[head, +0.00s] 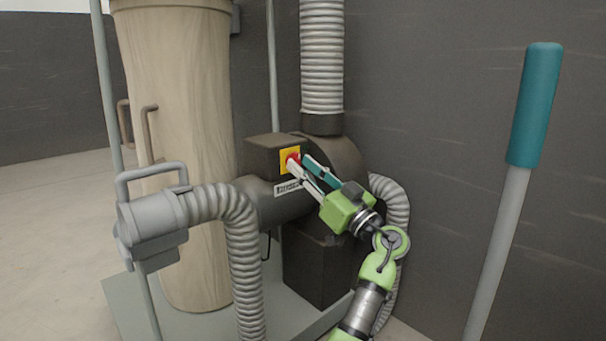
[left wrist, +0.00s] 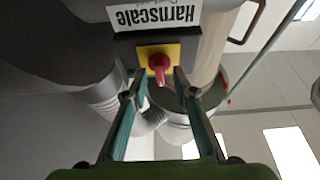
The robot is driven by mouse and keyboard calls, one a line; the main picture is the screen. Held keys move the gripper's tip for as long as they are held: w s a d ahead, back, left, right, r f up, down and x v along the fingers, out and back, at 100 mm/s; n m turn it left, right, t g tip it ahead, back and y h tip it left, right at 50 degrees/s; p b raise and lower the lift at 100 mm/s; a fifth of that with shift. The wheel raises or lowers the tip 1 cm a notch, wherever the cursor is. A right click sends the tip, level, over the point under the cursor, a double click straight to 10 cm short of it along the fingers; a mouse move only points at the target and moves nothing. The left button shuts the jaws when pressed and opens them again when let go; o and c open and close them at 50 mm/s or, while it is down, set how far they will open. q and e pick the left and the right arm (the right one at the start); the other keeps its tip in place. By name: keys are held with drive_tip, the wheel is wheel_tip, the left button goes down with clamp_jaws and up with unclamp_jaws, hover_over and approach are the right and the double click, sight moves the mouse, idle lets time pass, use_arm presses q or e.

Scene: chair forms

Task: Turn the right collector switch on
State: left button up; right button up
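The collector switch is a red rotary knob (head: 293,159) on a yellow plate (head: 285,167), fixed to the dark box on the collector's motor housing (head: 345,156). In the left wrist view the red knob (left wrist: 158,66) shows near the middle, on its yellow plate (left wrist: 144,52). My left gripper (head: 302,166) is at the switch in the head view, its fingers pointing at the knob. In the left wrist view its two fingers are apart, one on each side of the knob. I cannot tell whether either finger touches it. My right gripper is not in view.
A tall beige filter bag (head: 180,120) stands left of the switch. Grey ribbed hoses (head: 322,60) run above and in front, and a grey hose fitting (head: 152,222) with handles is at the left. A teal-handled pole (head: 535,105) stands at the right before the dark wall.

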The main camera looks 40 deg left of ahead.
use_arm(q)
drive_tip(key=shift+a+r, duration=0.15)
drive_tip(key=shift+a, duration=0.2)
clamp_jaws()
